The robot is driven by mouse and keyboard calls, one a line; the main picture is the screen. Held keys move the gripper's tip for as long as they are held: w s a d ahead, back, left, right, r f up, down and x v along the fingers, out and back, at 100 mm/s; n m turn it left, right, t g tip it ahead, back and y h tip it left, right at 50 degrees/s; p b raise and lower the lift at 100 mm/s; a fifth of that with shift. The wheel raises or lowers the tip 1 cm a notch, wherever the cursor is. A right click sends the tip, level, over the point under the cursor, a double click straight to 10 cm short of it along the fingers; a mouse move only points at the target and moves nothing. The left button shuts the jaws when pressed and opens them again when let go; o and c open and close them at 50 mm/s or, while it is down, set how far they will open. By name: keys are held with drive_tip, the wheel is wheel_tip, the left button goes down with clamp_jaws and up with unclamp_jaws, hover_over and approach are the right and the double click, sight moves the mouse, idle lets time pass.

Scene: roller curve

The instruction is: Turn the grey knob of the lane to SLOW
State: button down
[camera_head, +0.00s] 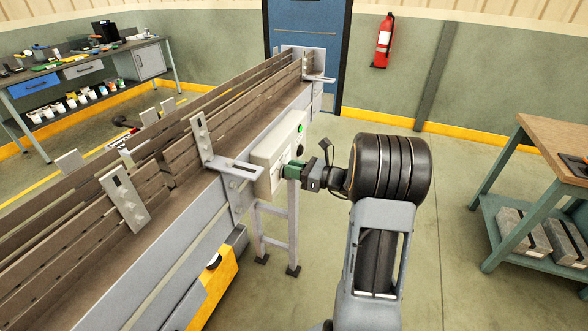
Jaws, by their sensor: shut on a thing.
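The pale control box (268,157) is fixed to the side of the conveyor lane (160,262). My gripper (289,170) reaches its right-hand face from the right, with green fingertips against the box's lower part. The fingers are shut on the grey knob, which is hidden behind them. The knob's pointer and any SLOW marking cannot be read from here. A small green button (300,128) shows on the same face, above my gripper.
A grey support leg (293,230) stands below the box. A yellow unit (215,285) sits under the lane. A wooden-topped bench (545,135) stands at the right. A fire extinguisher (382,42) hangs on the back wall. The floor between lane and bench is clear.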

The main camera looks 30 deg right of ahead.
drive_tip(key=shift+f, duration=0.1)
drive_tip(key=shift+s+a+f+n+b, duration=0.1)
drive_tip(key=shift+s+a+n+b, duration=0.1)
drive_tip(key=shift+n+b, duration=1.65)
drive_tip(key=shift+s+a+f+n+b, duration=0.15)
drive_tip(key=shift+n+b, duration=1)
drive_tip(key=shift+b, duration=1.45)
drive_tip(key=shift+s+a+f+n+b, duration=0.1)
drive_tip(key=shift+s+a+n+b, duration=0.1)
drive_tip(key=shift+n+b, duration=1.65)
drive_tip(key=shift+r+b, duration=0.15)
drive_tip(key=shift+b, duration=0.3)
drive_tip(key=c, duration=1.1)
unclamp_jaws()
drive_tip(key=shift+m, duration=0.25)
